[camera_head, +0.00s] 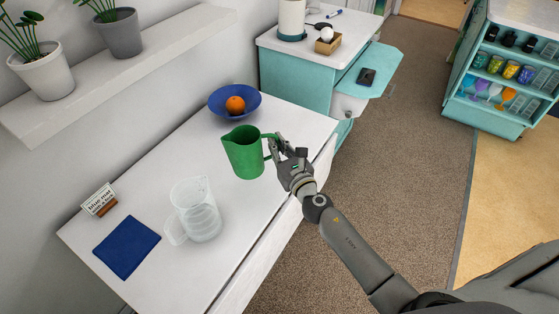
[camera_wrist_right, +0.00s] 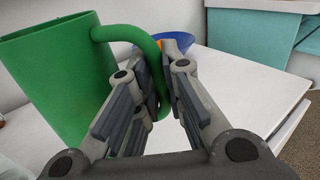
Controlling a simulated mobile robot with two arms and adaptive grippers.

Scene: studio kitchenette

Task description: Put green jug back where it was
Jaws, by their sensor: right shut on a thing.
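The green jug (camera_head: 243,152) is upright at the white table, between the blue bowl and the clear measuring jug. I cannot tell whether its base touches the table top. My right gripper (camera_head: 275,148) comes from the right and is shut on the jug's handle. In the right wrist view the jug (camera_wrist_right: 60,75) fills the left side, and its handle (camera_wrist_right: 155,60) passes between the fingers of the gripper (camera_wrist_right: 155,100). My left gripper is not in view.
A clear measuring jug (camera_head: 197,210) stands nearer on the white table (camera_head: 150,268). A blue mat (camera_head: 126,247) and a small sign (camera_head: 99,200) are at the left. A blue bowl (camera_head: 222,109) with an orange (camera_head: 235,104) is at the back. A shelf (camera_head: 130,65) holds potted plants.

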